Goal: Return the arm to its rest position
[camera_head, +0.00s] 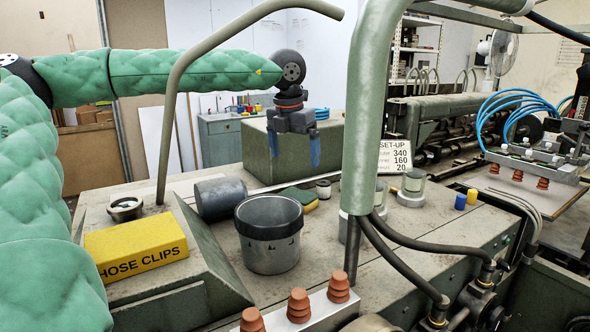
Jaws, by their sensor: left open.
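My left arm, in a green quilted cover, comes in from the left and reaches across the upper part of the head view. My left gripper (295,150) hangs from its end with the blue fingers pointing down and spread apart. Nothing is between the fingers. It is above the back of the machine top, in front of a green-grey box-shaped housing (338,148). My right gripper is not in view.
A thick green post (369,120) and a bent pipe (172,110) rise nearby. Orange suction cups (299,306) sit at the front.

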